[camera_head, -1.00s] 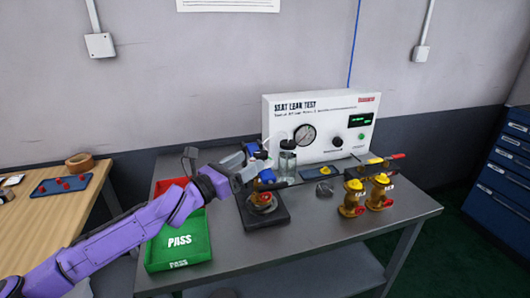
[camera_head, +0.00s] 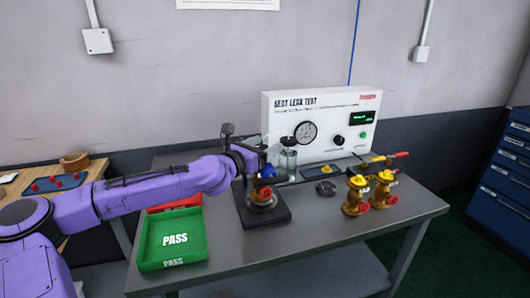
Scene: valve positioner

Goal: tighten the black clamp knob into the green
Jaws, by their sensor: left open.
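A dark clamp fixture (camera_head: 279,217) stands on the grey bench, with a brass valve (camera_head: 261,197) seated in it. A blue part (camera_head: 268,171) shows just above the valve. My left gripper (camera_head: 262,160) is open and comes in from the left, over the top of the fixture. It partly covers the fixture's upper part. I cannot make out the black clamp knob or any green mark on the clamp, nor whether the jaws are around the knob. My right gripper is out of view.
A seat leak test panel (camera_head: 325,104) with a gauge stands behind, with a glass jar (camera_head: 288,160) in front. A green PASS tray (camera_head: 174,262) is at the left. Two brass valves (camera_head: 355,196) (camera_head: 383,190) stand at the right. The bench front is clear.

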